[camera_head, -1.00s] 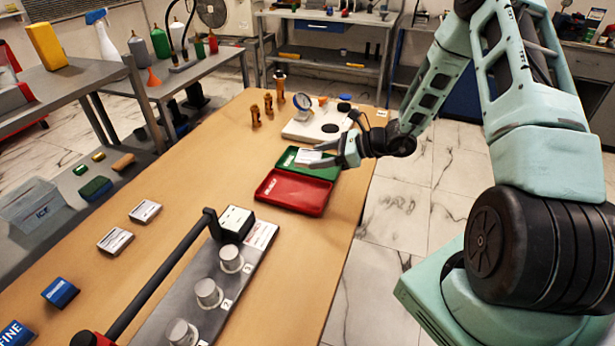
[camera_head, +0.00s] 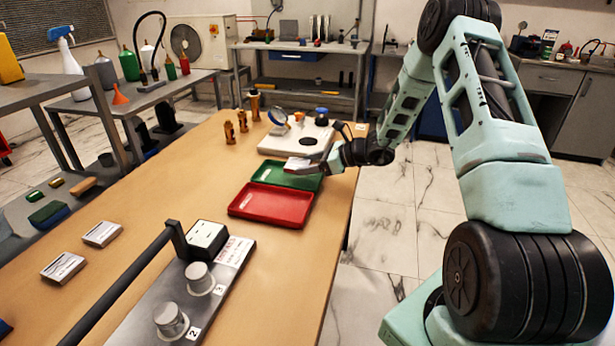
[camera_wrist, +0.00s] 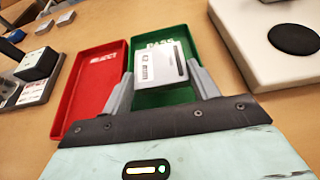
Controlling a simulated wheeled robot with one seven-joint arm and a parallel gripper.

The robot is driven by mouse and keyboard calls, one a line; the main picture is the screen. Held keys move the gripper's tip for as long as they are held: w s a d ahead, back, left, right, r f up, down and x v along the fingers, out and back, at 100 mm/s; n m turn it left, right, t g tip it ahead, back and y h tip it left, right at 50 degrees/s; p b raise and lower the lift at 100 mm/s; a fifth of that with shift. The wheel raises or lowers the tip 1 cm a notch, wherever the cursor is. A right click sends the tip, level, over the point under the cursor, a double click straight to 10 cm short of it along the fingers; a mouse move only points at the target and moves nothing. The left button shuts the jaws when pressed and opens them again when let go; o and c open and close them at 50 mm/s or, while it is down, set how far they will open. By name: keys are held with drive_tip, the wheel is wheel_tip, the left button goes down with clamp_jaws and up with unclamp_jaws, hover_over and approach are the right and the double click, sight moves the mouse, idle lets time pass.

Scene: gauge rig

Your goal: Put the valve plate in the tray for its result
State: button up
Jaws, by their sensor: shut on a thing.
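My gripper (camera_head: 312,166) is shut on a small white plate with printed marks (camera_wrist: 161,63), which I take to be the valve plate. In the wrist view the plate sits between the two fingers, over the green tray (camera_wrist: 148,99) marked PASS. In the head view the gripper is at the far right end of the green tray (camera_head: 270,171). The red tray (camera_head: 270,206), marked REJECT, lies beside the green one, on the near side; it also shows in the wrist view (camera_wrist: 90,85). I cannot tell how high the plate is above the green tray.
A white base with a round black pad (camera_head: 272,142) stands just beyond the green tray. A gauge rig with metal cylinders (camera_head: 227,256) is at the near side. Two white cards (camera_head: 102,234) lie on the left. The table middle is clear.

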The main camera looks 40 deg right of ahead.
sight(309, 181)
drive_tip(key=shift+f, duration=1.9)
drive_tip(key=shift+f, duration=0.15)
drive_tip(key=o, duration=0.8)
